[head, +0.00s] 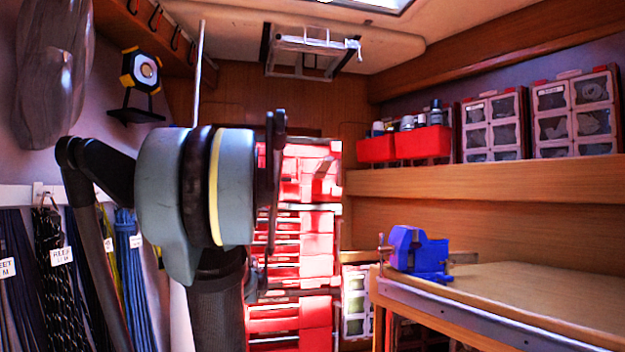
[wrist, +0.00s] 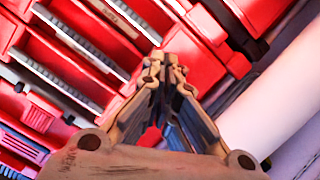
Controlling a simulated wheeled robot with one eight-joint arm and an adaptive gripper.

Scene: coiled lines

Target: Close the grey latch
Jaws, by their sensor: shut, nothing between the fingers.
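I cannot pick out a grey latch with certainty in either view. In the wrist view, my gripper (wrist: 165,66) is shut, with its fingertips together and nothing held. Behind the fingertips are red drawers or bins (wrist: 65,90) with grey ridged strips (wrist: 88,45) across them, seen at a slant. I cannot tell whether the fingertips touch them. In the head view, a tall stack of red drawers (head: 305,272) stands at the far end, partly covered by my arm. My fingertips are hidden there.
At the right, a blue vice (head: 417,254) sits on a wooden bench (head: 540,290). Above it, a shelf (head: 480,181) holds red bins (head: 422,143) and clear-fronted drawer boxes (head: 494,124). Coiled lines (head: 58,270) hang on the left wall. A pale cylinder (wrist: 272,110) lies right of my fingers.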

